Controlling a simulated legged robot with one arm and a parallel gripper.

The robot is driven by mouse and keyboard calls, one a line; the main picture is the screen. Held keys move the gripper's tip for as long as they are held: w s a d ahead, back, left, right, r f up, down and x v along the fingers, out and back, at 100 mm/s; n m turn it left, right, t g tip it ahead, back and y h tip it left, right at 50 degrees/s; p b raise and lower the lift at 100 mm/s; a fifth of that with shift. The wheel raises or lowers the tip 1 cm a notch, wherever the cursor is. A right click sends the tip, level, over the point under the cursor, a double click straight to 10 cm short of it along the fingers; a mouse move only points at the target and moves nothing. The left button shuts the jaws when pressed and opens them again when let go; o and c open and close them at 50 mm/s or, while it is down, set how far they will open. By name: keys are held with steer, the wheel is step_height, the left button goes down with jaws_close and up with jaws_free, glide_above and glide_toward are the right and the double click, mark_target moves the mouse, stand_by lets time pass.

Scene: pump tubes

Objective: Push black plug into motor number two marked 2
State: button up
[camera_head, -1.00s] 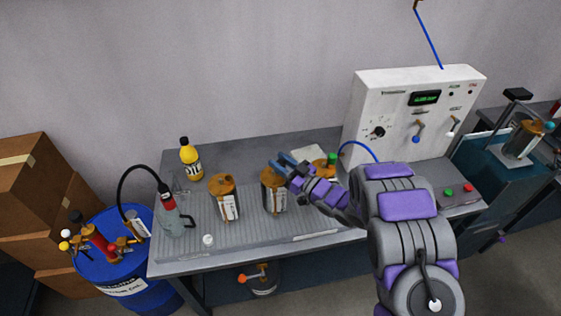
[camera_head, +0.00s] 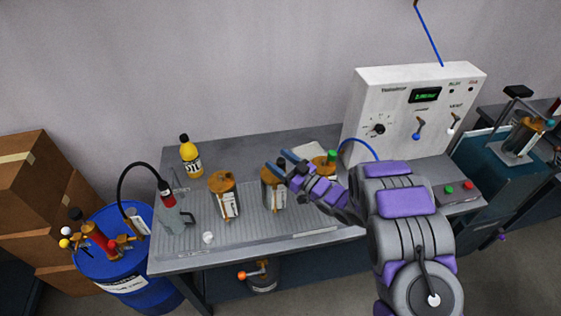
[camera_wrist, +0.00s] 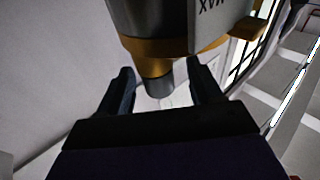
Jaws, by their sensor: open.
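Three brass-topped motors stand on the grey bench: a left one (camera_head: 226,203), a middle one (camera_head: 271,196) and a right one (camera_head: 324,164) partly behind my arm. Their numbers are too small to read. My gripper (camera_head: 277,160) is over the middle motor's top and hides part of it. In the wrist view, a motor body (camera_wrist: 170,22) hangs inverted with a brass cap. A dark grey cylindrical plug (camera_wrist: 158,88) sticks out from the cap. My gripper (camera_wrist: 160,70) is open, one finger on each side of the plug, with visible gaps.
A white control box (camera_head: 395,110) stands at the back right, with a blue hose (camera_head: 358,145) beside it. A yellow bottle (camera_head: 190,158) and a grey-red flask (camera_head: 175,215) are on the left. A small white item (camera_head: 208,238) lies near the bench's front edge.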

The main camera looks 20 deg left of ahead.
steer(key=shift+d, duration=0.1)
steer(key=p+v, duration=0.2)
steer(key=v, duration=1.5)
stand_by(0.6)
